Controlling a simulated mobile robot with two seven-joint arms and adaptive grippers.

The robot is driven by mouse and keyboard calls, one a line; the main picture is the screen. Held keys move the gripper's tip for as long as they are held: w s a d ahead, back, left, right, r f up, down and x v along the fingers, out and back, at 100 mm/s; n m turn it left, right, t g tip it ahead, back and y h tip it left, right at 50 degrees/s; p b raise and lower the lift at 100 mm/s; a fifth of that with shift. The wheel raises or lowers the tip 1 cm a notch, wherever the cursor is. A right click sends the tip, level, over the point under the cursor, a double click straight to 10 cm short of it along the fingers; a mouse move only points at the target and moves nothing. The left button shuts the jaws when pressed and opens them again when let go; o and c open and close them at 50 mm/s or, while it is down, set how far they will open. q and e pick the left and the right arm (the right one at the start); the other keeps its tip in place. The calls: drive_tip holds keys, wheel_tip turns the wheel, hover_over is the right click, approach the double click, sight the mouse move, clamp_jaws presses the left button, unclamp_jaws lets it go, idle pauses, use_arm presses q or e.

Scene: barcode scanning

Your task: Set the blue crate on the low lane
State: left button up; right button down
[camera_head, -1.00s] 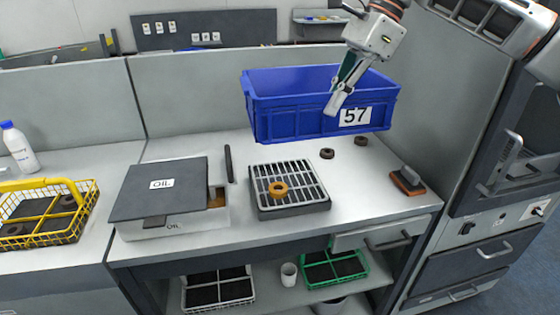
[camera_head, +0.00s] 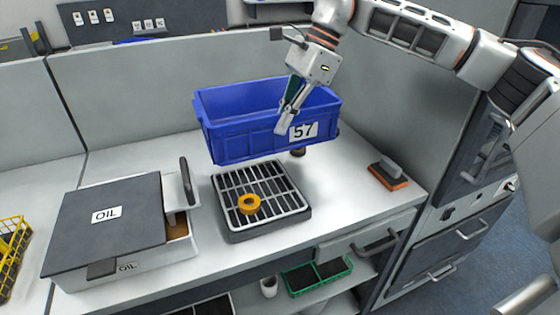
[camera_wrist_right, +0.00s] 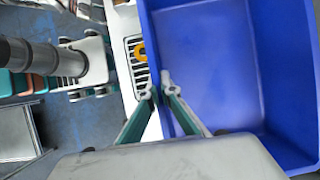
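The blue crate (camera_head: 245,143), with a white label reading 57, hangs level above the back of the workbench. My right gripper (camera_head: 286,117) is shut on its near long wall, beside the label. In the right wrist view the crate (camera_wrist_right: 215,55) is empty where its inside shows. There the gripper's two fingers (camera_wrist_right: 158,90) stand on either side of the crate's wall. My left gripper is in neither view. I cannot make out a low lane in these frames.
The OIL box (camera_head: 110,220) stands left, an orange-soled tool (camera_head: 388,176) right. A green basket (camera_head: 316,276) is on the lower shelf. Partition walls stand behind.

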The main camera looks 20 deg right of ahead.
sight(287, 149)
wheel_tip(287, 149, down, 10)
drive_tip(key=shift+r, duration=0.1)
idle(0.4)
drive_tip(key=c, duration=2.7)
unclamp_jaws()
drive_tip(key=shift+f, duration=0.2)
drive_tip(key=shift+c, duration=0.2)
drive_tip(key=o, duration=0.5)
drive_tip(key=shift+c, duration=0.2)
drive_tip(key=shift+r, duration=0.1)
